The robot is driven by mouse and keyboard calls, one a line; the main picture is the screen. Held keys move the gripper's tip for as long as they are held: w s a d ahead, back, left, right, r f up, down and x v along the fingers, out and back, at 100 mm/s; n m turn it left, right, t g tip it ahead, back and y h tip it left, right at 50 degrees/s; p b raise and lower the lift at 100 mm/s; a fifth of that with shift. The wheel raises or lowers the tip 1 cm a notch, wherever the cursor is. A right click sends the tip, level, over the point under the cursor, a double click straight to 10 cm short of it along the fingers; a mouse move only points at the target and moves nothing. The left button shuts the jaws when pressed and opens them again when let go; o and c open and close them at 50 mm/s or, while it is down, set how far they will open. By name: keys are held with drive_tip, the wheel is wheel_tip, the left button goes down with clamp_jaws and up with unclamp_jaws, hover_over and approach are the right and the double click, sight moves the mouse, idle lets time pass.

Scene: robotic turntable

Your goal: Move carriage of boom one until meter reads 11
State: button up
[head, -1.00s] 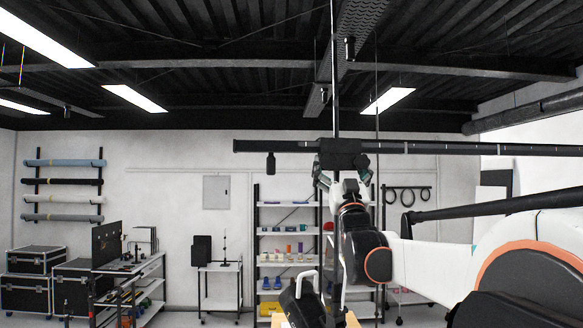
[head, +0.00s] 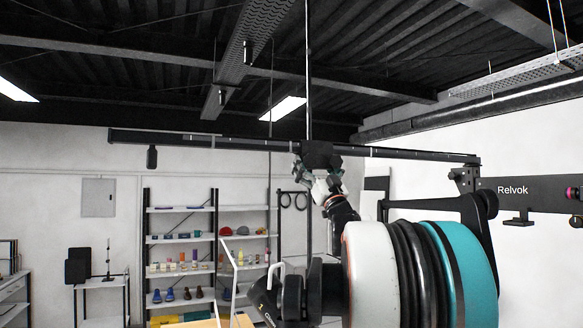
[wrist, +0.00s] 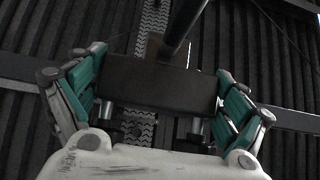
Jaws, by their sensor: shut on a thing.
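The boom (head: 210,139) is a long black bar running across the head view; I see no number on it. The black block-like carriage (head: 318,151) sits on it, right of its middle. My gripper (head: 318,172) reaches up from below and is shut on the carriage. In the wrist view the teal-padded fingers (wrist: 160,68) lie on both sides of the dark carriage block (wrist: 160,88). I see no readable meter.
The boom's right end meets a bracket (head: 466,180) by a dark wall beam marked Relvok (head: 530,192). A small black cylinder (head: 152,157) hangs near the boom's left end. Shelves (head: 180,240) stand behind.

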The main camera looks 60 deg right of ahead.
drive_tip(key=shift+s+d, duration=0.35)
drive_tip(key=shift+d, duration=0.2)
drive_tip(key=shift+s+d, duration=0.3)
drive_tip(key=shift+d, duration=0.25)
drive_tip(key=o, duration=1.2)
drive_tip(key=shift+o, duration=0.2)
drive_tip(key=v, duration=1.2)
drive_tip(key=shift+w, duration=0.1)
